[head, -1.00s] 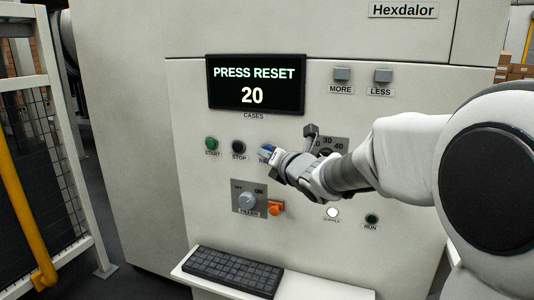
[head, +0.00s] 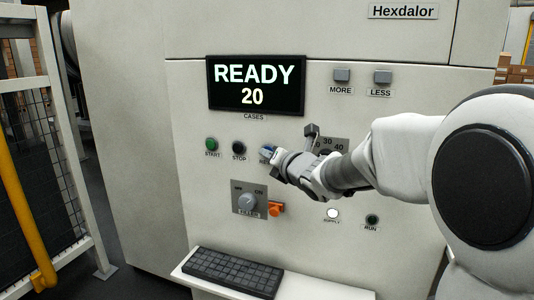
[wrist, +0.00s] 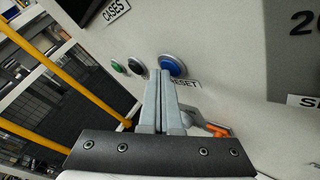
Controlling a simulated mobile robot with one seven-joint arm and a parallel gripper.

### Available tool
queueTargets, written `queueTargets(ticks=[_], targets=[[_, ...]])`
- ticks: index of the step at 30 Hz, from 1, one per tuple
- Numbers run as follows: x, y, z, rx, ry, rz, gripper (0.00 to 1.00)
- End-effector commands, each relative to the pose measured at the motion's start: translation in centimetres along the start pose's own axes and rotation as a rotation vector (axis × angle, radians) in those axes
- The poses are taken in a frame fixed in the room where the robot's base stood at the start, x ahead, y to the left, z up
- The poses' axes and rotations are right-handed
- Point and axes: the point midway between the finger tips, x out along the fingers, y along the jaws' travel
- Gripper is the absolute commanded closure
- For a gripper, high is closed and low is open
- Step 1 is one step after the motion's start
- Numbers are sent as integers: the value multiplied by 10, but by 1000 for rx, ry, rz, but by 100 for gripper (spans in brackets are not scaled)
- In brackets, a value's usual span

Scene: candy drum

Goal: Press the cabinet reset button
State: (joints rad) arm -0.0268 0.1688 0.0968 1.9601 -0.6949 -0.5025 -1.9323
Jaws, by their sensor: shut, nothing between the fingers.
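The blue reset button (wrist: 172,66) is on the cabinet front (head: 140,130), with a RESET label beside it in the wrist view. My gripper (wrist: 165,78) is shut and empty, its fingertips at the button's lower edge; the wrist view does not show for certain whether they touch it. In the head view my gripper (head: 268,154) covers most of the button. The screen (head: 255,84) on the cabinet reads READY and 20.
The green start button (head: 211,144) and black stop button (head: 239,147) are left of the gripper. A filler knob (head: 247,200) with an orange piece (head: 276,209) is below. A keyboard (head: 233,271) lies on a shelf. A fence (head: 45,130) stands at left.

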Motion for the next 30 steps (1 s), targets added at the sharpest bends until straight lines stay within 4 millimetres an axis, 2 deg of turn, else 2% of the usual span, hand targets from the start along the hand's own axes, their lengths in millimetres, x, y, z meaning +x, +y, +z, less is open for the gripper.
queueTargets(ticks=[30], targets=[[-12,8,-9,1,-1,0,100]])
